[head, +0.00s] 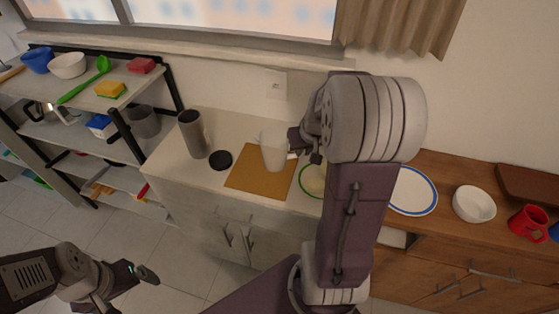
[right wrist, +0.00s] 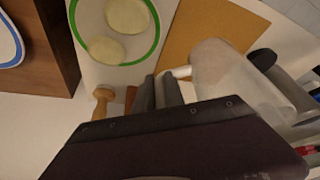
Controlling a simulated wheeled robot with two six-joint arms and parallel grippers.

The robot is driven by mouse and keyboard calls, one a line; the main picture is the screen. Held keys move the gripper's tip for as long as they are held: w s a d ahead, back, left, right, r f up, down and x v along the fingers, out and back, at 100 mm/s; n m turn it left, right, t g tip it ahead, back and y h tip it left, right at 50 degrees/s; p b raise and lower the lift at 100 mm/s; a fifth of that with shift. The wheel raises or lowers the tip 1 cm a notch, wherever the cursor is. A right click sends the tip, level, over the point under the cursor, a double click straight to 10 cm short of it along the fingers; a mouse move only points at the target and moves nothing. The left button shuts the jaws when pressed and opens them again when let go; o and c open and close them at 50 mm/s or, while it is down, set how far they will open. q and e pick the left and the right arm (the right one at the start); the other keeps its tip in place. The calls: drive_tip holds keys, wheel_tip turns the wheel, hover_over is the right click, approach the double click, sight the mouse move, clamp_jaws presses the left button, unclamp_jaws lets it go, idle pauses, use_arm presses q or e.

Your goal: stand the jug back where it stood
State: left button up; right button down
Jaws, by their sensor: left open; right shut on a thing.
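The jug (head: 273,151) is pale white and shows over the tan board (head: 250,184) on the counter. In the right wrist view the jug (right wrist: 238,78) is large, with its handle (right wrist: 181,72) towards my fingers. My right gripper (head: 300,147) is shut on the handle; its fingers also show in the right wrist view (right wrist: 168,88). In the head view the jug looks about upright. I cannot tell whether its base touches the board. My left gripper (head: 147,274) is open and empty, low at the left, away from the counter.
A dark tall cylinder (head: 193,134) and a short dark round pot (head: 220,160) stand left of the jug. A green-rimmed plate (head: 305,190) with pale round pieces lies right of the board. A wooden-handled item (right wrist: 103,100) lies near my right fingers. A shelf stands at the left.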

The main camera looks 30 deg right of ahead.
drive_tip(key=w+f, duration=0.1)
drive_tip(key=w, duration=0.1)
drive_tip(key=w+f, duration=0.1)
drive_tip(key=w, duration=0.1)
drive_tip(key=w+a+f, duration=0.1)
drive_tip(key=w, duration=0.1)
drive_tip(key=shift+a+f, duration=0.1)
drive_tip(key=shift+f, duration=0.25)
wheel_tip(320, 180, down, 4)
drive_tip(key=shift+r, duration=0.1)
drive_tip(key=shift+f+b, duration=0.2)
drive_tip(key=shift+b, duration=0.1)
drive_tip(key=c, duration=1.8)
unclamp_jaws()
drive_tip(key=shift+s, duration=0.1)
drive_tip(key=o, duration=0.4)
